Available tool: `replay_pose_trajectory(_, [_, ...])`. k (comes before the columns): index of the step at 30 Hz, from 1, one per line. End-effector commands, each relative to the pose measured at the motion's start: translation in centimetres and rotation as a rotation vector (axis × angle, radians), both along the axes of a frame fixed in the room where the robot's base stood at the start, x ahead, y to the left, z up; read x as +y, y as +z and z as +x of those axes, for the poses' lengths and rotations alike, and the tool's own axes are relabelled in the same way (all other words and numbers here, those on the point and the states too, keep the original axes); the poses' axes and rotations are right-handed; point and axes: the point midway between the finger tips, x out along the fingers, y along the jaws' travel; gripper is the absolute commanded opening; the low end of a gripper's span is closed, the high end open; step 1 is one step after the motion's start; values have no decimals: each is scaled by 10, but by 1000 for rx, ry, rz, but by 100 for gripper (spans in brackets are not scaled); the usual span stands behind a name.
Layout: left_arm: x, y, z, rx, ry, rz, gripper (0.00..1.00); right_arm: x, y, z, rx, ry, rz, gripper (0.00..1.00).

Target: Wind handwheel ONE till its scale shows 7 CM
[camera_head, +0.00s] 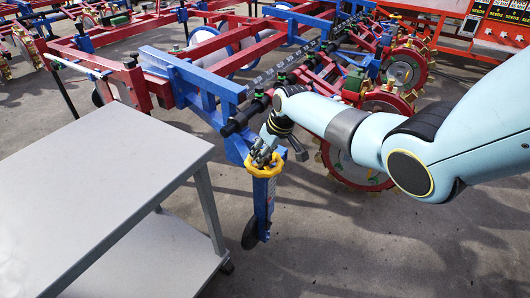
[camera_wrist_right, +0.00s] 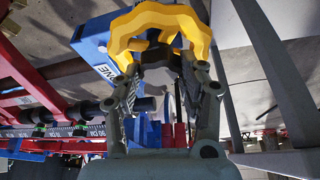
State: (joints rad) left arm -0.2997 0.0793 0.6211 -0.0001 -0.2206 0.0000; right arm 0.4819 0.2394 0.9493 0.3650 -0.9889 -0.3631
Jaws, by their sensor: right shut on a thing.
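The yellow scalloped handwheel (camera_head: 265,169) sits on top of a blue upright post (camera_head: 263,205) at the front corner of the planter frame. My right gripper (camera_head: 263,157) comes down onto it from above and is shut on it. In the right wrist view the handwheel (camera_wrist_right: 158,18) lies at the fingertips of the gripper (camera_wrist_right: 163,68), and the blue plate beside it reads "ONE". A narrow pale strip (camera_head: 271,188) runs down the post below the wheel. Its marks are too small to read. My left gripper is not in view.
A grey table (camera_head: 90,185) with a lower shelf stands left of the post. The red and blue planter frame (camera_head: 205,85) and wheeled row units (camera_head: 365,165) fill the back. A marked bar (camera_wrist_right: 60,131) shows in the right wrist view. Concrete floor lies open in front.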

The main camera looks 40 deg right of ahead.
Motion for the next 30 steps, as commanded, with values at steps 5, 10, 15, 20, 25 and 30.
replay_pose_trajectory(5, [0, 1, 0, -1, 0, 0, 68, 0, 0, 0, 1, -6, 0, 8])
replay_pose_trajectory(10, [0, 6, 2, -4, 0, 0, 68, 1, 2, 0, 0, -52, 1, 8])
replay_pose_trajectory(15, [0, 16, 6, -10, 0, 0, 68, 1, 3, 0, 0, -147, 0, 8])
replay_pose_trajectory(20, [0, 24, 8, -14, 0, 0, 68, 2, 3, 0, 1, -265, 1, 8])
replay_pose_trajectory(25, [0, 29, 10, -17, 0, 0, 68, 3, 2, 0, 0, -382, 1, 8])
replay_pose_trajectory(30, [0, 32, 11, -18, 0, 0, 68, 3, 1, 0, 2, -474, 0, 8])
